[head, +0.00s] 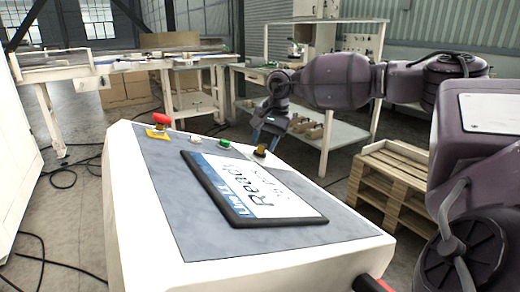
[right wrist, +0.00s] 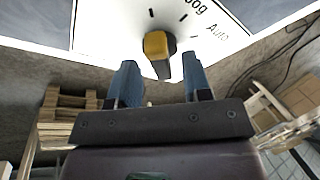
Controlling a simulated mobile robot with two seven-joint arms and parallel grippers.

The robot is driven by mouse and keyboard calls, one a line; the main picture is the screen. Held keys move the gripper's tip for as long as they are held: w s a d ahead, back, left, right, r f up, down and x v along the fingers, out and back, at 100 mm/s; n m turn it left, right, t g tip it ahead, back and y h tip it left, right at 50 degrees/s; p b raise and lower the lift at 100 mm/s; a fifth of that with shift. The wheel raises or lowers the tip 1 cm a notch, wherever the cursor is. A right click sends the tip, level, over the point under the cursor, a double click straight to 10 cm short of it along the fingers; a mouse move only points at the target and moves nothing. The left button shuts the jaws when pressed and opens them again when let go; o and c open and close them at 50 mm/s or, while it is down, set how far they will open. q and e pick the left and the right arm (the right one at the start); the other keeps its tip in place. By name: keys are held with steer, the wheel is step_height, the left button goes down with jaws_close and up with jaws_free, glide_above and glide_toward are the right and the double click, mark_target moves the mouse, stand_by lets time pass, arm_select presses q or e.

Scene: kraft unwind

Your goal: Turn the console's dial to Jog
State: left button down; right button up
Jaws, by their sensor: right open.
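The console (head: 135,190) has a sloping grey top. Its dial (head: 260,151) sits at the far right corner of the top. In the right wrist view the dial (right wrist: 156,44) is a yellow and black knob on a white plate with tick marks. The label Auto shows, and above it a partly cut-off Jog label (right wrist: 192,5). Which mark the knob points to I cannot tell. My right gripper (head: 264,133) is at the dial in the head view. In the right wrist view its blue fingers (right wrist: 162,82) are apart and empty, short of the knob. My left gripper is out of view.
A red mushroom button (head: 160,119), a white button (head: 196,139) and a green button (head: 224,143) line the console's far edge. A tilted screen (head: 250,185) lies before them. Wooden pallets (head: 388,185) stand right, benches (head: 320,130) behind.

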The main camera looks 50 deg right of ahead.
steer(key=shift+x, duration=1.05)
steer(key=shift+c, duration=0.4)
steer(key=c, duration=0.5)
